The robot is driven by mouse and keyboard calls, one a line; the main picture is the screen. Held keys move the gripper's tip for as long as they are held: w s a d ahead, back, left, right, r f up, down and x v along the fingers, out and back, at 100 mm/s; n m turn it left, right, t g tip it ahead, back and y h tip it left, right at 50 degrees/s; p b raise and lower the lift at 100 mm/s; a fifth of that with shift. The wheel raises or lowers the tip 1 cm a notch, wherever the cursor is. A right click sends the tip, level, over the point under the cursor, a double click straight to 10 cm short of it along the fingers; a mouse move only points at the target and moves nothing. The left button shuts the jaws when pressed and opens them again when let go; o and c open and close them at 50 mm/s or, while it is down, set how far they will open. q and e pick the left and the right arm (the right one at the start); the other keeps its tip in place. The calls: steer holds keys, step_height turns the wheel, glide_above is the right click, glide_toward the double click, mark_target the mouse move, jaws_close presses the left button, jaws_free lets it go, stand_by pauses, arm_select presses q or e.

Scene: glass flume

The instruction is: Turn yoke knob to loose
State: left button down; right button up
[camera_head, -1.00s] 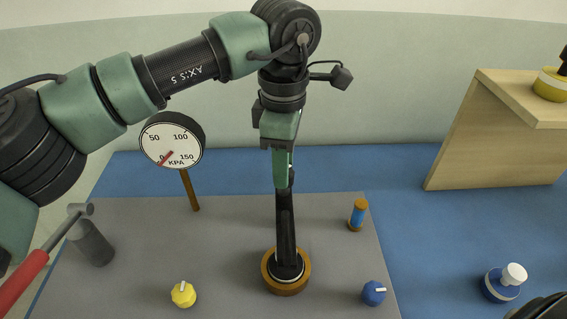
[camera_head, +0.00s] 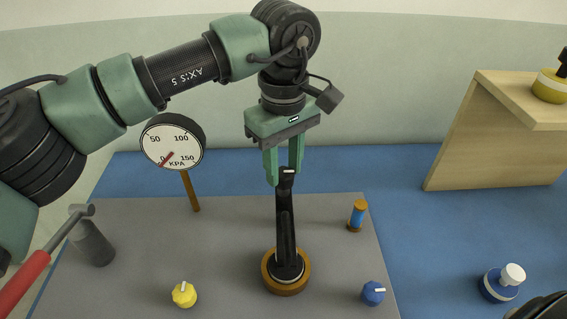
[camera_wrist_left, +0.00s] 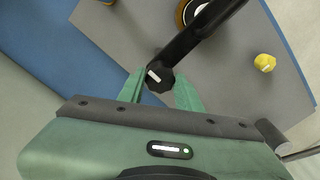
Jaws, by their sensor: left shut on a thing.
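The yoke knob (camera_head: 287,180) is a small black knob with a white mark, at the top of a black upright yoke (camera_head: 285,222). The yoke stands on a round base with a brown ring (camera_head: 266,278). My left gripper (camera_head: 284,176) points down from above, its green fingers on either side of the knob, shut on it. In the left wrist view the dark faceted knob (camera_wrist_left: 160,79) sits between the two fingertips (camera_wrist_left: 160,88), with its white mark showing.
A pressure gauge (camera_head: 172,141) on a post stands left of the yoke. A yellow knob (camera_head: 184,295), a blue knob (camera_head: 373,293) and a blue-and-brown cylinder (camera_head: 357,215) are on the grey plate (camera_head: 225,240). A red-handled lever (camera_head: 30,278) is at left, a wooden stand (camera_head: 490,130) at right.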

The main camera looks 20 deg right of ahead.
mark_target(284, 172)
arm_select(q)
steer(key=shift+w+r, duration=0.1)
steer(key=shift+r, duration=0.05)
stand_by(0.4)
steer(key=c, duration=1)
jaws_free()
steer(key=shift+o, duration=0.2)
step_height(284, 172, up, 8)
steer(key=shift+f, duration=0.15)
steer(key=shift+f, duration=0.1)
